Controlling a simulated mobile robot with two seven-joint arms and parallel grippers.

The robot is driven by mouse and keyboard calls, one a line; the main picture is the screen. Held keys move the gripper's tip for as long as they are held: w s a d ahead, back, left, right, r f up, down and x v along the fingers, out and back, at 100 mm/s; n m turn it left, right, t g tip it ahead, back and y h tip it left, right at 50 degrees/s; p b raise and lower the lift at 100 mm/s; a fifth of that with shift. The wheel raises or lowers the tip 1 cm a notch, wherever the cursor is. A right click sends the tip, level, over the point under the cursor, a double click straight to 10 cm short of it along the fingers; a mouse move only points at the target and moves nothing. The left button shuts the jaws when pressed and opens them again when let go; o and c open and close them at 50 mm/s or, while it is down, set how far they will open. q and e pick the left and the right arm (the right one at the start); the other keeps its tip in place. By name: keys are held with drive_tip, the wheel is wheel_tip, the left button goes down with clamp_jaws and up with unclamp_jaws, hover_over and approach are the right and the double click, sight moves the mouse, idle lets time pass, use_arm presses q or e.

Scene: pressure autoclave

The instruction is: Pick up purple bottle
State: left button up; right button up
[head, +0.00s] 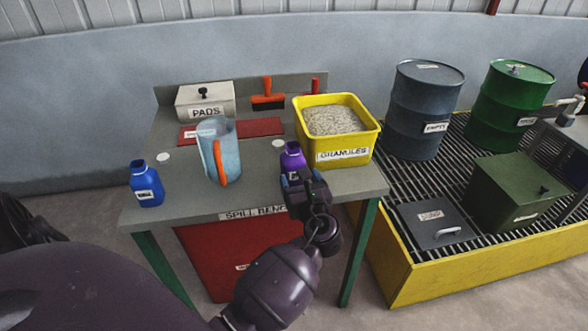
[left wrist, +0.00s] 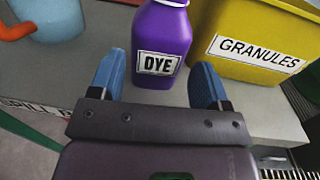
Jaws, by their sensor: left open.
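The purple bottle (head: 292,157) stands upright on the spill bench (head: 348,184), near its front edge and just left of the yellow granules bin. Its lower part is hidden behind my gripper in the head view. In the left wrist view the purple bottle (left wrist: 162,38) shows a white DYE label; its top is cut off. My left gripper (head: 298,180) is open, with its blue fingers (left wrist: 158,78) apart on either side of the bottle's lower body in the picture. A gap shows on both sides, and I cannot tell whether the bottle is fully between the fingers. My right gripper is not in view.
The yellow granules bin (head: 362,150) stands close right of the bottle. A clear jug (head: 212,143) with an orange handle and a blue bottle (head: 146,186) stand to the left. A PADS box (head: 204,100) is at the back.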

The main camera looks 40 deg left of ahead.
sight(293, 165)
use_arm(q)
drive_tip(key=shift+b+x, duration=0.45)
drive_tip(key=shift+x, duration=2.3)
drive_tip(key=shift+r, duration=0.15)
drive_tip(key=c, duration=0.7)
drive_tip(key=shift+c, duration=0.2)
